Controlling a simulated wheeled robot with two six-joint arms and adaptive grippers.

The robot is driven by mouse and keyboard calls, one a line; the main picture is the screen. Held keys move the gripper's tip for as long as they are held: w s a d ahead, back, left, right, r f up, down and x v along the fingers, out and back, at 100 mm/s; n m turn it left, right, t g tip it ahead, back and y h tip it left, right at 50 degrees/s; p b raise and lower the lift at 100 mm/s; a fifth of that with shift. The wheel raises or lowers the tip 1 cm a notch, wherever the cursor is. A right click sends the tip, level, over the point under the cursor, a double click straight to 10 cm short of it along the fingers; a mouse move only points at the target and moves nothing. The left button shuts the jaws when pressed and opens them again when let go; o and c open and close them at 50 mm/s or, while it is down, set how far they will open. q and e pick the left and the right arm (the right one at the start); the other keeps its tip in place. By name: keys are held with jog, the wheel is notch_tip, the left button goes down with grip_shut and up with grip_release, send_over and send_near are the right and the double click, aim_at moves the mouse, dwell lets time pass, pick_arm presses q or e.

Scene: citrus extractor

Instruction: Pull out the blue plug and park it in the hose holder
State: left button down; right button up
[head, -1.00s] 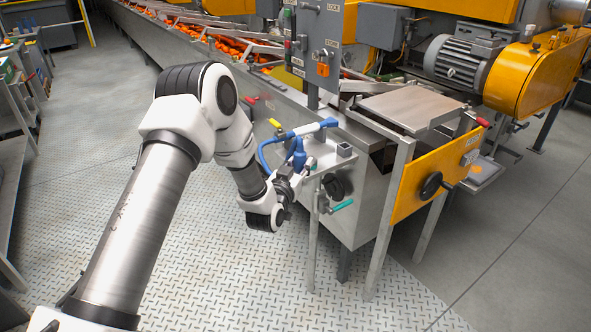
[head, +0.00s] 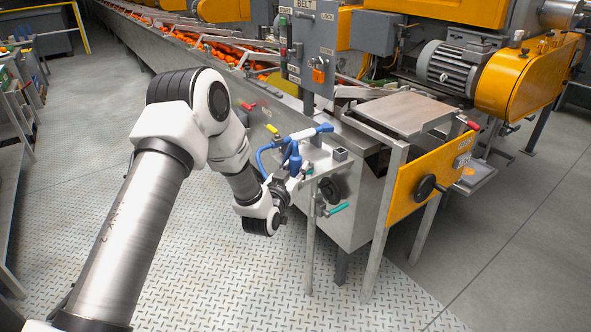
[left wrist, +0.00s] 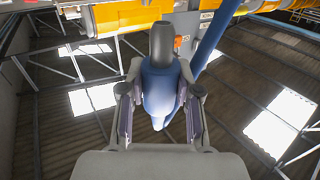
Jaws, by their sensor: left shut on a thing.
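The blue plug (head: 295,164) stands upright at the left end of a small metal shelf on the machine's side. In the left wrist view its blue body (left wrist: 160,88) with a dark grey end is between the fingers of my left gripper (left wrist: 160,105), which is shut on it. In the head view my left gripper (head: 291,181) is at the plug's lower part, partly hidden by my wrist. I cannot tell whether the plug is still seated. A small square metal socket (head: 340,154) is on the shelf to its right; I cannot tell whether it is the hose holder. My right gripper is not in view.
A blue-and-white spray nozzle (head: 311,132) lies above the plug, and a blue hose (head: 260,157) loops at the left. A teal-handled valve (head: 337,209) and a black knob (head: 329,190) are below the shelf. The patterned floor (head: 200,270) in front is clear.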

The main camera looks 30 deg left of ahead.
aim_at(294, 157)
pick_arm(q)
jog(key=shift+r+p, duration=1.15)
jog(key=shift+r, duration=0.7)
